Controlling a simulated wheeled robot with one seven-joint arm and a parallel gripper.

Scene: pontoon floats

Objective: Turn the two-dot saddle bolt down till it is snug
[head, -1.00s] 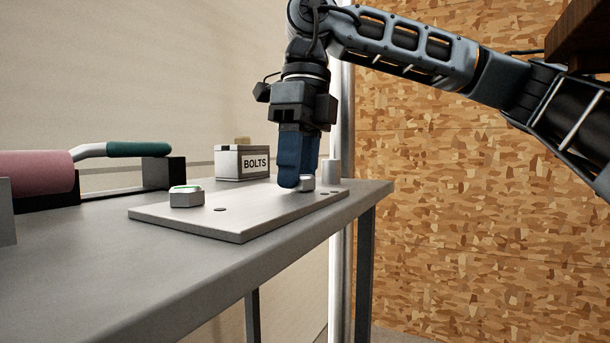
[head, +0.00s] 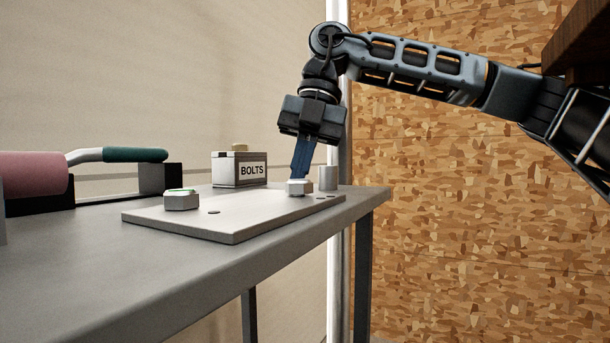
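A pale plate (head: 235,223) lies on the bench with two hex bolt heads. The right bolt (head: 299,187) has two small dark dots (head: 329,196) beside it on the plate, so it looks like the two-dot bolt. The left bolt (head: 181,200) has a green ring on top and one dark dot (head: 214,211) near it. My gripper (head: 301,174) points down and tilts, its blue fingers seen narrow, with the tips at the right bolt's far side or top. The finger gap is hidden, so I cannot tell whether they grip the head. No gap under the head can be judged.
A grey cylinder (head: 328,178) stands close to the right of the two-dot bolt. A box marked BOLTS (head: 239,170) stands behind the plate. A pink roller with a green handle (head: 135,155) lies at left. The bench front (head: 130,270) is clear.

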